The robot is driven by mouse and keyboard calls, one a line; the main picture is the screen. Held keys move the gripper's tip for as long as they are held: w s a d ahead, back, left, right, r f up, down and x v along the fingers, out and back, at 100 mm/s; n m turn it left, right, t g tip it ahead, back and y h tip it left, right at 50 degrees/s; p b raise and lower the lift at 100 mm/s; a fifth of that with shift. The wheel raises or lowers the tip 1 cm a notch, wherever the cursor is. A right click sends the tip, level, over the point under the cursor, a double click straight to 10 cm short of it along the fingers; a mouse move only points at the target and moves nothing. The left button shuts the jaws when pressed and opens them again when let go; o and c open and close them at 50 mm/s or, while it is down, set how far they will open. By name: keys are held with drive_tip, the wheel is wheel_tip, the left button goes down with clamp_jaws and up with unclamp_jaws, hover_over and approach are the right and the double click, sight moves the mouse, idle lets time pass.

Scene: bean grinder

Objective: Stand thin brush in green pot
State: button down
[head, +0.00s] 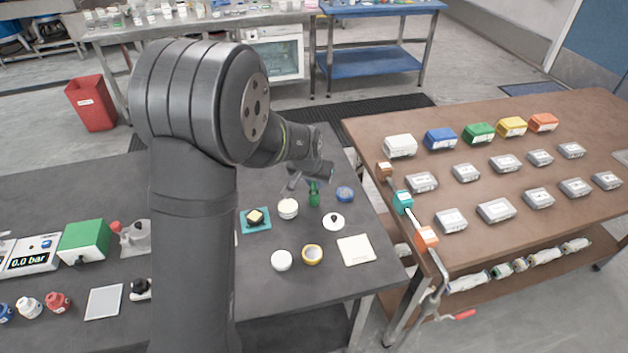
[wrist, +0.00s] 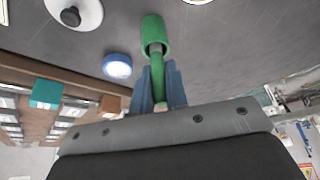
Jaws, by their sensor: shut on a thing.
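The green pot (head: 314,199) stands on the dark table in the head view. It also shows at the top of the wrist view (wrist: 155,31), its open end toward my gripper. My gripper (wrist: 158,72) has blue fingers shut on the thin brush (wrist: 159,82), which has a green handle and a greyish part toward the pot. The brush lines up with the pot's opening and its far end appears to reach the mouth; how deep it sits, I cannot tell. In the head view my gripper (head: 315,177) is just above the pot, and the brush is too small to make out.
A blue round lid (head: 345,194) and a white disc with a black knob (head: 334,221) lie close to the pot. A white jar (head: 288,208), a yellow ring-shaped item (head: 312,254) and a cream square pad (head: 355,250) are nearby. A brown table (head: 500,230) adjoins at right.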

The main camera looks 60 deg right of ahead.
drive_tip(key=shift+f, duration=0.45)
idle(0.4)
drive_tip(key=c, duration=1.3)
unclamp_jaws()
drive_tip(key=shift+c, duration=0.2)
drive_tip(key=shift+o, duration=0.4)
drive_tip(key=o, duration=0.5)
drive_tip(key=shift+c, duration=0.2)
drive_tip(key=shift+r, duration=0.1)
drive_tip(key=shift+r, duration=3.45)
